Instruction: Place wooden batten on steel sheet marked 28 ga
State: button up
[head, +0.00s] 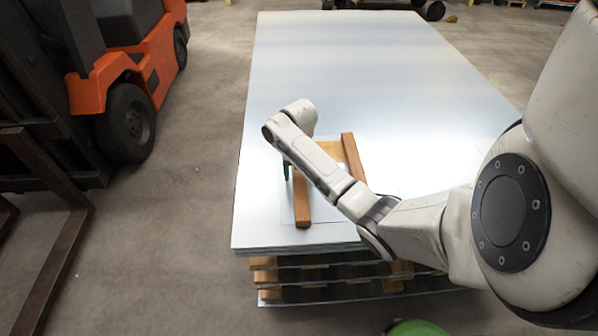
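Two brown wooden battens lie on the near left part of a large steel sheet (375,75). One batten (302,205) is left of my forearm, and the other (352,152) is partly behind it. A paler wooden piece (330,150) shows between them. A thin smaller sheet (290,212) seems to lie under the left batten. No 28 ga marking is readable. My gripper (286,170) points down beside the left batten's far end. It is mostly hidden by my wrist, so its opening and any contact cannot be told.
The large sheet tops a stack with wooden spacers (265,277) between layers. An orange forklift (125,75) stands at left, with a brown metal frame (60,235) nearer. A green rounded object (417,328) shows at the bottom edge. The far part of the sheet is clear.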

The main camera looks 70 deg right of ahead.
aim_at(298, 172)
jog(key=shift+o, duration=0.4)
jog(key=shift+r, duration=0.1)
notch_tip(298, 172, up, 12)
jog(key=p, duration=0.3)
jog(key=shift+a, duration=0.1)
